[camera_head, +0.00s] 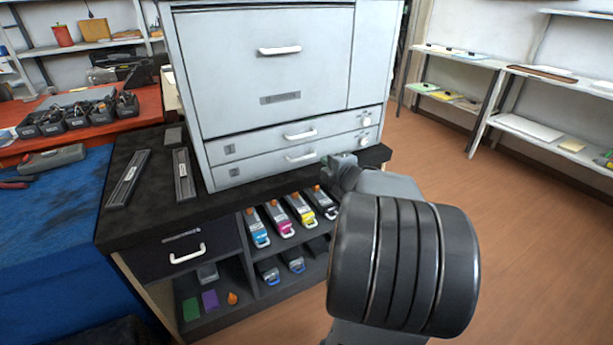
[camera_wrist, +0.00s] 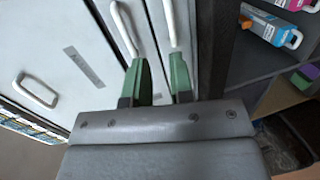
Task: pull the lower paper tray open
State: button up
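The lower paper tray (camera_head: 265,165) is the bottom drawer of the grey-white printer and sits flush with its front. Its white bar handle (camera_head: 301,156) also shows in the wrist view (camera_wrist: 171,22). The upper tray handle (camera_head: 300,135) is just above it and appears left of it in the wrist view (camera_wrist: 124,30). My gripper (camera_wrist: 160,56) is open, with two green fingers apart and nothing between them. In the wrist view the lower handle lies just beyond the fingertips, nearer the right finger.
The printer (camera_head: 265,65) stands on a black cabinet (camera_head: 145,210). Below, toner cartridges (camera_head: 280,220) lie on an open shelf. A drawer handle (camera_head: 187,254) juts out at left. Two dark bars (camera_head: 184,175) lie left of the printer. The wooden floor at right is clear.

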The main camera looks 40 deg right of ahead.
aim_at(308, 157)
jog(key=shift+n+y, duration=0.4)
jog(key=shift+n, duration=0.1)
jog(key=b+x, duration=0.1)
jog(key=x, duration=0.3)
jog(key=f+b+x, duration=0.1)
jog(key=x, duration=0.4)
jog(key=b+x, duration=0.2)
jog(key=x, duration=0.2)
jog(key=shift+w+d+f, duration=0.15)
jog(key=shift+w+f, duration=0.1)
jog(key=shift+c, duration=0.5)
grip_shut()
